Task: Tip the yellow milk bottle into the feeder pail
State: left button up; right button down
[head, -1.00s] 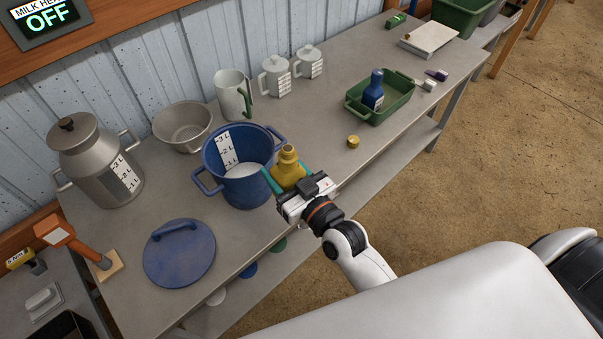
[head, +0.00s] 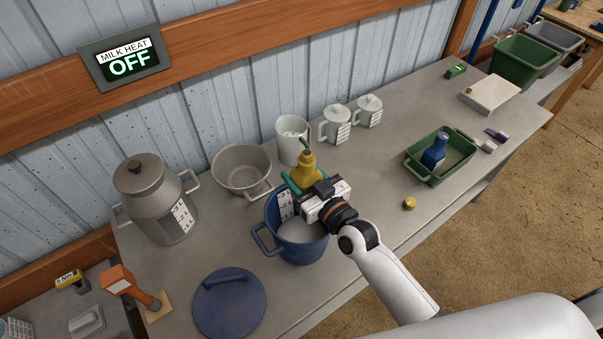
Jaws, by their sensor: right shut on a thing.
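The yellow milk bottle (head: 306,166) is in my right gripper (head: 305,184), which is shut on it with teal fingers. The bottle looks about upright, neck up, and its lower part is hidden by the gripper. The blue feeder pail (head: 292,252) stands on the bench, open, with white contents and a litre scale inside. In the picture, the bottle and gripper overlap the pail's back right rim and appear raised above it. My left gripper is not in view.
A blue lid (head: 229,305) lies front left of the pail. A steel can (head: 155,205), colander (head: 242,168) and jug (head: 291,140) stand behind. A yellow cap (head: 409,203) and a green tray (head: 455,172) holding a blue bottle (head: 433,152) are to the right.

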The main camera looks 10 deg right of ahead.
aim_at(313, 167)
jog(key=shift+s+r, duration=0.1)
jog(key=n, duration=0.1)
jog(key=d+n+p, duration=0.1)
jog(key=w+d+n, duration=0.1)
jog(key=shift+r+n+p, duration=0.3)
jog(key=shift+r, duration=0.05)
jog(key=shift+s+a+f, duration=0.1)
jog(key=shift+d+n, duration=0.2)
jog(key=shift+n, duration=0.3)
jog(key=shift+d+n, duration=0.1)
jog(key=shift+n, duration=0.2)
jog(key=shift+w, duration=0.2)
jog(key=shift+d+n, duration=0.15)
jog(key=shift+n, duration=0.15)
